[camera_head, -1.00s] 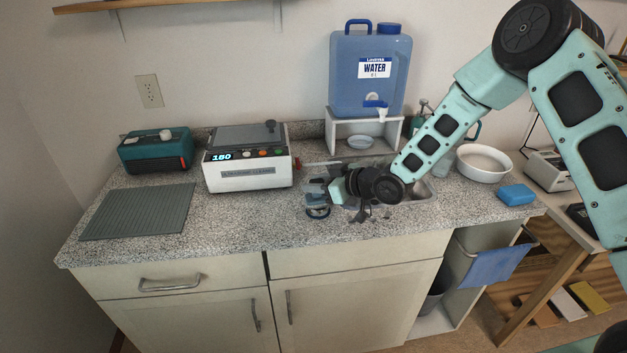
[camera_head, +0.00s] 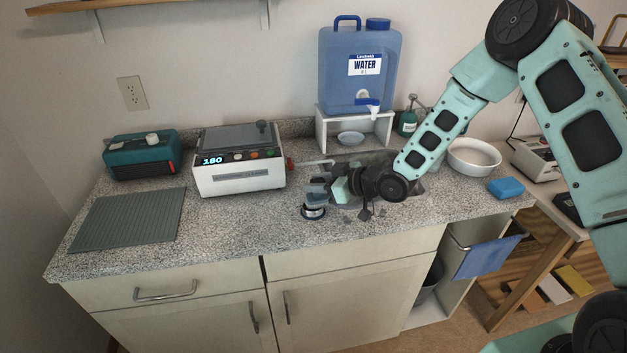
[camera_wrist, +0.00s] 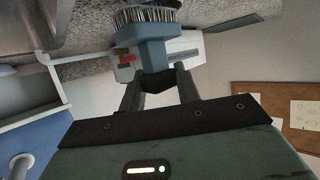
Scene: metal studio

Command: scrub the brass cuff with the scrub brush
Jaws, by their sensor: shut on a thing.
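My gripper (camera_wrist: 158,88) is shut on the scrub brush (camera_wrist: 152,50), a grey-blue block with pale bristles at the top of the wrist view. In the head view my gripper (camera_head: 330,190) is over the front left of the sink, with the brush (camera_head: 316,190) partly hidden at its tip. A small round dark thing with a pale and blue rim (camera_head: 313,212) is on the counter just below the brush. I cannot tell whether it is the brass cuff or whether the bristles touch it. No clearly brass-coloured thing shows.
The ultrasonic cleaner (camera_head: 240,180) stands left of the sink, beside a ribbed grey mat (camera_head: 125,220) and teal box (camera_head: 142,158). A water jug (camera_head: 360,85) stands on a white stand behind. A white bowl (camera_head: 473,170) and blue sponge (camera_head: 506,187) are right.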

